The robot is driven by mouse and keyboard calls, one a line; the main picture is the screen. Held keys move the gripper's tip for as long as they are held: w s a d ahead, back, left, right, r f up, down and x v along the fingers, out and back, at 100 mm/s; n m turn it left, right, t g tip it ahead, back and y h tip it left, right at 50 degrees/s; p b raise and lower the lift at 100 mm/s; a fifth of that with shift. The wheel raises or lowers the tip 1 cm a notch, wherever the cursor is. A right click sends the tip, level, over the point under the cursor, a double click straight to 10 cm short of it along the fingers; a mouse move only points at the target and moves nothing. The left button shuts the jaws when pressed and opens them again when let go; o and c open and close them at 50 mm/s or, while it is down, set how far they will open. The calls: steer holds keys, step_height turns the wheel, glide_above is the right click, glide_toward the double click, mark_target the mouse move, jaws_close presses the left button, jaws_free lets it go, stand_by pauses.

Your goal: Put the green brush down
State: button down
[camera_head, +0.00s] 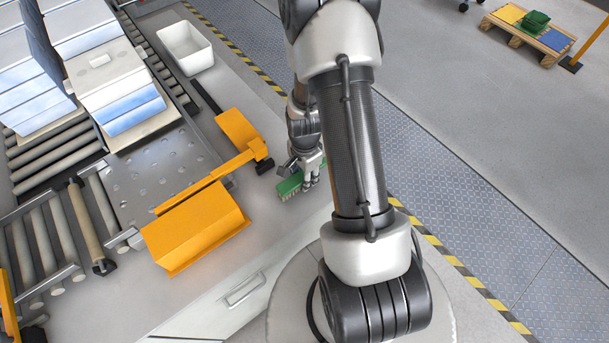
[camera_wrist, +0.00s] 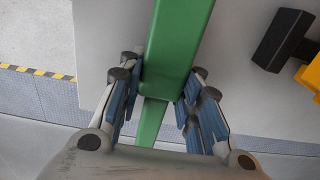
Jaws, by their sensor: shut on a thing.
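The green brush (camera_head: 289,186) is at my gripper (camera_head: 308,178), over the grey worktop near its right edge in the head view. Pale bristles show along its lower side. In the wrist view the brush (camera_wrist: 178,40) runs lengthwise between the two fingers of my gripper (camera_wrist: 163,80), which is shut on it. I cannot tell whether the bristles touch the worktop or hang just above it. My arm hides part of the area to the right.
An orange fixture (camera_head: 200,228) with a dark-ended arm stands left of the brush. A white bin (camera_head: 186,48) sits at the back. Rollers (camera_head: 50,150) and stacked white-blue blocks (camera_head: 115,85) are at left. Bare worktop (camera_head: 285,222) lies in front of the brush.

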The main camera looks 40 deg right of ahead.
steer(key=shift+f, duration=0.25)
steer(key=c, duration=1.2)
jaws_free()
steer(key=shift+r, duration=0.1)
steer(key=shift+o, duration=0.2)
steer(key=a+r+n+t+p, duration=0.1)
steer(key=a+r+n+p, duration=0.25)
steer(key=r, duration=1.85)
steer(key=s+a+r+n+t, duration=0.3)
steer(key=s+a+r+n, duration=0.8)
steer(key=r, duration=0.5)
steer(key=s+n, duration=0.2)
steer(key=n, duration=0.1)
steer(key=shift+s+b, duration=0.35)
